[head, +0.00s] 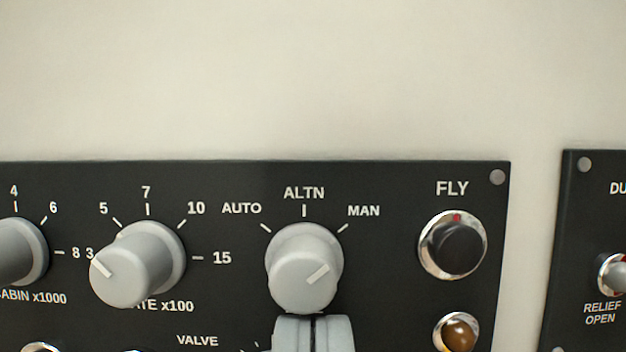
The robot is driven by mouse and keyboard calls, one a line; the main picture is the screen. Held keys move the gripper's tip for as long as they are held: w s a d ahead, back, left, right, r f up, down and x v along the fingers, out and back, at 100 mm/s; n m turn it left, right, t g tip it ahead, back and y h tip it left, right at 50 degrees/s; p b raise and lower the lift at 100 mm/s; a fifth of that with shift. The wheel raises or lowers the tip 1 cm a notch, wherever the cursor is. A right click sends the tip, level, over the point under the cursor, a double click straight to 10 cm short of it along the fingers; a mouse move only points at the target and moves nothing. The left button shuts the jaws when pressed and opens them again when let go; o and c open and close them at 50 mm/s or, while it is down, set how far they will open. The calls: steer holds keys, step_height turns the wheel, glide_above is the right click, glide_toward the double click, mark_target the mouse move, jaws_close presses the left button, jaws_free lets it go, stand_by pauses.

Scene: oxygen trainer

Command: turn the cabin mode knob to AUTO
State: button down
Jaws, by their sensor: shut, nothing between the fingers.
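The cabin mode knob (303,265) is a light grey round knob on the dark panel. AUTO, ALTN and MAN are printed around its top, from left to right. Its white pointer line slants up and to the right, toward MAN. My gripper (313,320) shows at the bottom edge of the view, just below the knob's face. Its two grey fingers are together with nothing between them. I cannot tell whether the fingertips touch the knob. The gripper hides part of the panel under the knob.
The rate knob (135,265) is left of the mode knob, and another grey knob (15,252) is cut off at the left edge. A black FLY button (457,246) and an amber lamp (459,334) are to the right. A second panel (590,220) stands farther right. The wall above is bare.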

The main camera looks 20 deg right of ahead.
steer(key=shift+d+r, duration=0.15)
steer(key=shift+d, duration=0.1)
stand_by(0.5)
steer(key=shift+s+d+f, duration=0.1)
steer(key=shift+f, duration=0.1)
steer(key=v, duration=0.4)
steer(key=r+v, duration=0.1)
steer(key=v, duration=0.1)
stand_by(0.5)
steer(key=shift+s, duration=0.1)
steer(key=shift+w+r, duration=0.1)
steer(key=shift+w, duration=1.5)
steer(key=shift+w+r, duration=0.15)
steer(key=shift+w, duration=1.45)
